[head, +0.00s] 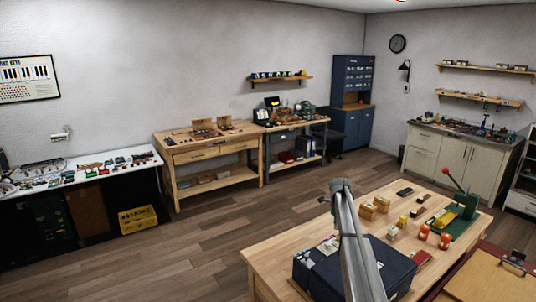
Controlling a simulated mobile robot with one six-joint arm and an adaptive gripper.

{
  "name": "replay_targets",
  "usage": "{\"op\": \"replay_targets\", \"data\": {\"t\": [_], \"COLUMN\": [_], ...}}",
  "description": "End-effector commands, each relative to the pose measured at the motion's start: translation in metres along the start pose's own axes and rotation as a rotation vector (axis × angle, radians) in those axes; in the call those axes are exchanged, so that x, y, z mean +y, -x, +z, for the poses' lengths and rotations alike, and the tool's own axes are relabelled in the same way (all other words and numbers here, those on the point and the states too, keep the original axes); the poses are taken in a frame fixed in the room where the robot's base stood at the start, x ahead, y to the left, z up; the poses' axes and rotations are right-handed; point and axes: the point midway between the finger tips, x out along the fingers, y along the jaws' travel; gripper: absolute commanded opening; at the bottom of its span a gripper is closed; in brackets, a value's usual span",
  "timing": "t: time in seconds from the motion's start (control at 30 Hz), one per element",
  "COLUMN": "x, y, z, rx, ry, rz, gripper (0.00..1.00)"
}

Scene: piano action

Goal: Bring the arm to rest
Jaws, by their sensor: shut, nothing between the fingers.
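My arm (355,240) shows in the head view as a grey metal link. It rises from the bottom edge, in front of the wooden table, to a rounded end at the table's far left part. A small dark piece sticks out to the left of that end, too small to make out. I cannot make out my gripper or its fingers. No object is seen held by the arm.
The wooden table (265,262) bears a dark blue case (398,262), orange-red jars (424,231), small wooden blocks and a green lever press (466,208). Benches line the walls. The wood floor (200,250) to the left is clear.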

Motion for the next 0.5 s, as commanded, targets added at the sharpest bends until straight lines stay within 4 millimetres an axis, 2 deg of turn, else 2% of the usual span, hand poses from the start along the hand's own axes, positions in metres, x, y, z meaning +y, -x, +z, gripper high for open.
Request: {"op": "replay_targets", "data": {"t": [0.03,0.5], "x": [0.019,0.152], "y": [-0.006,-0.039], "z": [-0.008,-0.063], "rx": [-0.001,-0.015], "ry": [0.060,0.766], "rz": [0.000,-0.009], "gripper": [0.00,0.00]}}
